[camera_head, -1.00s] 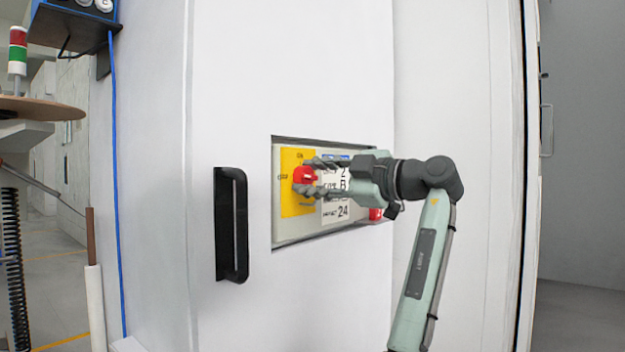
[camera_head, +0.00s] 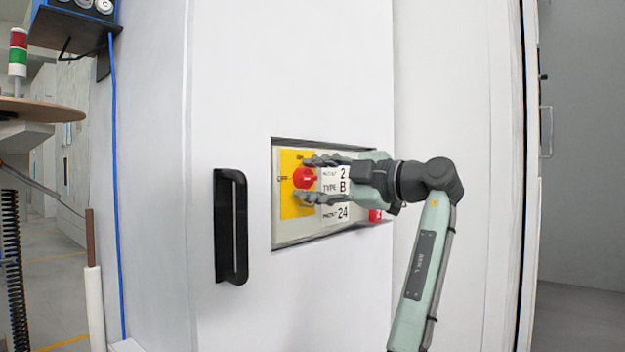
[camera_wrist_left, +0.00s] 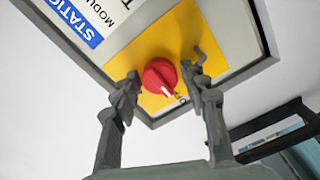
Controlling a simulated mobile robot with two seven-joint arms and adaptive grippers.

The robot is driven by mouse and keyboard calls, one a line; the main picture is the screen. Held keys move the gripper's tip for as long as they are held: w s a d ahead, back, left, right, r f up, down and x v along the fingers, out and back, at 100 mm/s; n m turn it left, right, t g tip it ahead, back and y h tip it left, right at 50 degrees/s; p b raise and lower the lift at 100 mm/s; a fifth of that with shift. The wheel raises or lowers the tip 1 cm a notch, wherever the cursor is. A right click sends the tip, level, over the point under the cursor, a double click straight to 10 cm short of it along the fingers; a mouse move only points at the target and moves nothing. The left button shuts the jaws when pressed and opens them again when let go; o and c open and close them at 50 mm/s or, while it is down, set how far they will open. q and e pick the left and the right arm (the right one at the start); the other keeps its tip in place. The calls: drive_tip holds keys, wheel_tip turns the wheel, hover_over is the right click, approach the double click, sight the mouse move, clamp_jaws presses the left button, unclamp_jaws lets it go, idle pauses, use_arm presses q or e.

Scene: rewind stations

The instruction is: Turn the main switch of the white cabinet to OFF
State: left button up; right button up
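The white cabinet (camera_head: 290,80) has a recessed panel (camera_head: 300,232) with a yellow plate (camera_head: 290,208) and a red rotary switch (camera_head: 304,178). The plate reads ON at its top and OFF at its left. In the left wrist view the red knob (camera_wrist_left: 159,76) has a white mark pointing down toward a partly hidden label that starts with O, on the side matching OFF. My left gripper (camera_head: 308,179) reaches in from the right, its fingers spread above and below the knob. The fingertips also show apart in the left wrist view (camera_wrist_left: 160,84). My right gripper is not visible.
A black handle (camera_head: 231,226) stands out from the cabinet left of the panel. A small red part (camera_head: 375,215) sits at the panel's right, partly behind my gripper. A red-green signal light (camera_head: 17,52) and rewind equipment are at the far left.

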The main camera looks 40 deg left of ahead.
use_arm(q)
drive_tip(key=shift+o, duration=0.7)
drive_tip(key=d, duration=1.2)
drive_tip(key=shift+s, duration=0.45)
